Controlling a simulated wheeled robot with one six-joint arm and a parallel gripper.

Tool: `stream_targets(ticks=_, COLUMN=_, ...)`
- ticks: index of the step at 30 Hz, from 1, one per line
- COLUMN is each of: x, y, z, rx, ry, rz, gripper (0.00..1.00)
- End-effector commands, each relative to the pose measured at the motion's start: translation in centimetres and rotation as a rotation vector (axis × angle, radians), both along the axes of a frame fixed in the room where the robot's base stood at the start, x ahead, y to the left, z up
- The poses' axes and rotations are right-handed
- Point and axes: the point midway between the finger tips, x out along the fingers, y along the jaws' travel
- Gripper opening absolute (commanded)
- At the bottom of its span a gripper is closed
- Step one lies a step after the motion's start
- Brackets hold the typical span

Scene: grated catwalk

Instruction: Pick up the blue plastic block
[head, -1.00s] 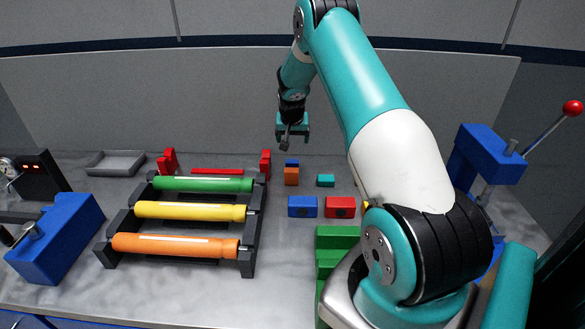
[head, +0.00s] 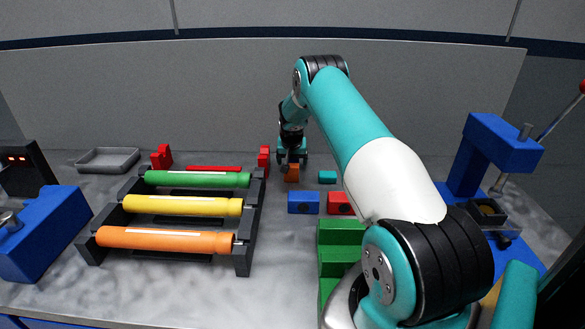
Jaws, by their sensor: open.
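A blue block (head: 295,198) with a dark round spot on its front sits on the bench, left of a similar red block (head: 339,199). In the earlier picture a smaller blue block stood just behind the orange block (head: 292,173); that spot is now hidden by my gripper (head: 291,159). My gripper is open and points down, low over the back of the bench, right at or behind the orange block. I cannot tell whether its fingers are around the small blue block.
A small teal block (head: 327,177) lies right of the orange one. A black rack (head: 251,230) with green, yellow and orange rollers stands at left. Red pieces (head: 264,157) stand at the rack's back. Green steps (head: 340,232) and a blue press (head: 498,150) are at right.

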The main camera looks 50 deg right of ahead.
Motion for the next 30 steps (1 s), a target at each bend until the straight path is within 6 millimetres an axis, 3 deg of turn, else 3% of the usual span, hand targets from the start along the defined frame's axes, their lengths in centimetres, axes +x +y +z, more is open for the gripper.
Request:
stream_targets(ticks=6, x=0.0, y=0.0, z=0.0, rx=0.0, ry=0.0, rz=0.0, gripper=0.83)
stream_targets(ticks=13, x=0.0, y=0.0, z=0.0, rx=0.0, ry=0.0, rz=0.0, gripper=0.3)
stream_targets(ticks=23, x=0.1, y=0.0, z=0.5, rx=0.0, ry=-0.001, rz=0.0, gripper=0.29)
stream_targets(ticks=26, x=0.2, y=0.1, z=1.9, rx=-0.001, ry=-0.001, rz=0.002, gripper=0.29)
stream_targets(ticks=30, x=0.4, y=0.4, z=5.4, rx=-0.001, ry=-0.002, rz=0.007, gripper=0.29)
